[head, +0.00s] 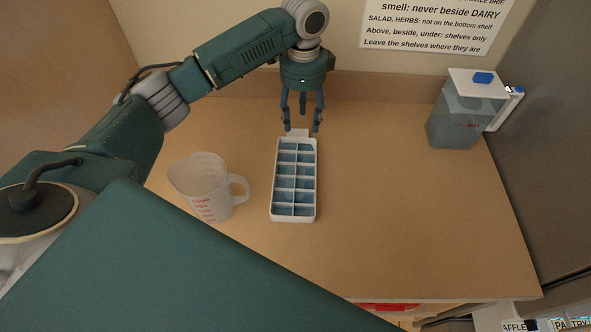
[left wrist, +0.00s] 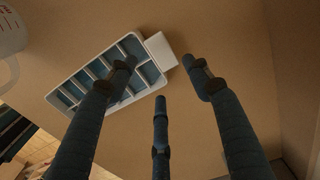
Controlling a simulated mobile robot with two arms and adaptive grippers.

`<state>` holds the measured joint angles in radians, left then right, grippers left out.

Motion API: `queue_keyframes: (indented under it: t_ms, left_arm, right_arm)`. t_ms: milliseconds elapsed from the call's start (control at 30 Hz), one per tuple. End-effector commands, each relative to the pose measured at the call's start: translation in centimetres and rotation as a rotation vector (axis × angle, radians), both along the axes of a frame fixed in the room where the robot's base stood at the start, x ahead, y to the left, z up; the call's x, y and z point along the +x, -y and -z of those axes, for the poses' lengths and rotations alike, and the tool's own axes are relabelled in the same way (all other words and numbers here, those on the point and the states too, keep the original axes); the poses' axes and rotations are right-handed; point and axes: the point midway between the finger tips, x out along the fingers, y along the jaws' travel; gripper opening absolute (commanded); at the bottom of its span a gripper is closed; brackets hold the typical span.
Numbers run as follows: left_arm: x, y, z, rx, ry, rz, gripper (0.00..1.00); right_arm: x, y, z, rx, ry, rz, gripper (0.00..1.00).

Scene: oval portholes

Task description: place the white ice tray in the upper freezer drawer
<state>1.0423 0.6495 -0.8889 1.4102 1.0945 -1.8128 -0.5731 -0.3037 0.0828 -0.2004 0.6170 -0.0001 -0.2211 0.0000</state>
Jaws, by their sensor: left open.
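The white ice tray (head: 295,218) lies flat on the wooden counter, its compartments showing blue inside. Its short end tab points to the back wall. My left gripper (head: 301,128) is open just above and behind that tab. In the left wrist view the tray (left wrist: 100,75) lies at the upper left, with its tab (left wrist: 160,50) between the spread fingers of my left gripper (left wrist: 163,85). The fingers do not appear closed on it. My right gripper is not in view. No freezer drawer can be made out for certain.
A clear measuring jug (head: 205,185) with red markings stands left of the tray. A lidded water pitcher (head: 460,115) stands at the back right. A paper sign (head: 430,25) hangs on the wall. The counter right of the tray is clear.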

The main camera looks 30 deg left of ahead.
Motion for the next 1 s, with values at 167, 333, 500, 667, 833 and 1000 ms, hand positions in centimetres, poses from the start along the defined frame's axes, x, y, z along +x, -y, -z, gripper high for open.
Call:
queue_keyframes:
  t_ms: [167,333,500,667,833,1000]
  left_arm:
    - [-0.2,-0.3,1.3,0.001,-0.003,-0.002,0.51]
    - [-0.6,-0.6,3.9,0.001,-0.004,-0.002,0.51]
    - [-0.5,-0.6,5.5,0.001,0.0,0.0,0.51]
    - [-0.5,-0.6,5.7,0.0,0.001,0.0,0.51]
    - [-0.5,-0.6,5.7,0.0,0.001,0.0,0.31]
    - [-0.4,-0.6,5.7,0.0,0.001,0.0,0.0]
  right_arm:
    - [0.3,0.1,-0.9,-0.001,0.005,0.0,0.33]
    - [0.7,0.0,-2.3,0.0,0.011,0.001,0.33]
    - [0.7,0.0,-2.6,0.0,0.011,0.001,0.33]
    - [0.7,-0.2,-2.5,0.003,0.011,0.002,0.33]
    - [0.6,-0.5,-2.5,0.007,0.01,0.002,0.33]
    - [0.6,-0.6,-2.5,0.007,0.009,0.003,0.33]
